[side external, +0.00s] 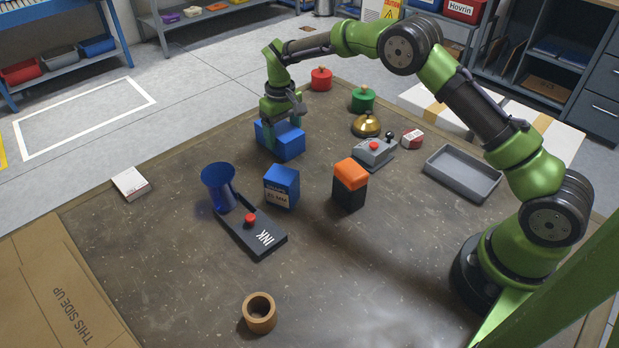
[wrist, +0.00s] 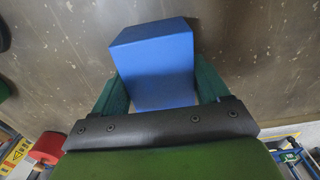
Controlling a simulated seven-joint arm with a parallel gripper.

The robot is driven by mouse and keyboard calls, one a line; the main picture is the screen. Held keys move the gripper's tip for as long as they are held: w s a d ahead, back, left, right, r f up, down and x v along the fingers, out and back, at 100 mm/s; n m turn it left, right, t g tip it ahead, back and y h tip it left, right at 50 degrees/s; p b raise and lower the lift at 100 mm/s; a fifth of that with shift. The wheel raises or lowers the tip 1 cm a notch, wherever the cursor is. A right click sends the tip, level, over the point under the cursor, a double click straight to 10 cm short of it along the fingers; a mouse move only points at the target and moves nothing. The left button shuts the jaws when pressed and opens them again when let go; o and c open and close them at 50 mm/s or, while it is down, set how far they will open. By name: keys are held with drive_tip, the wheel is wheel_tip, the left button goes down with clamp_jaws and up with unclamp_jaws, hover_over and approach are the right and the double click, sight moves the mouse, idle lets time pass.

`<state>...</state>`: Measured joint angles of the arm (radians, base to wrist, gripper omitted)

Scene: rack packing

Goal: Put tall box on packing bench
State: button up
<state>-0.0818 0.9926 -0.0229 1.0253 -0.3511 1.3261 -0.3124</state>
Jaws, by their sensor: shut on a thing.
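A plain blue box (side external: 284,142) is between the fingers of my gripper (side external: 283,125), toward the far side of the brown bench top (side external: 310,270). In the wrist view the same blue box (wrist: 155,62) sits between the two dark green fingers (wrist: 160,88), one on each side. My gripper is shut on it and points down. I cannot tell whether the box's underside touches the bench. A second blue box (side external: 281,188) with a printed label and an orange-topped black box (side external: 350,184) stand nearer the camera, apart from my gripper.
A brass bell (side external: 366,124), grey joystick box (side external: 374,152) and grey tray (side external: 462,175) are at right.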

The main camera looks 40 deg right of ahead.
sight(285, 130)
drive_tip(key=shift+r, duration=0.1)
drive_tip(key=c, duration=0.3)
wheel_tip(285, 130, up, 9)
drive_tip(key=shift+r, duration=0.1)
drive_tip(key=shift+s+d, duration=0.1)
drive_tip(key=shift+s, duration=0.15)
drive_tip(key=s+d+r, duration=0.1)
drive_tip(key=s+r, duration=0.1)
drive_tip(key=s, duration=0.4)
drive_tip(key=s+d+r, duration=0.1)
drive_tip(key=s+r, duration=0.1)
drive_tip(key=s, duration=0.4)
drive_tip(key=s+d+r, duration=0.1)
drive_tip(key=s+r, duration=0.2)
drive_tip(key=s, duration=0.4)
drive_tip(key=shift+s+d+r, duration=0.1)
drive_tip(key=shift+d, duration=0.3)
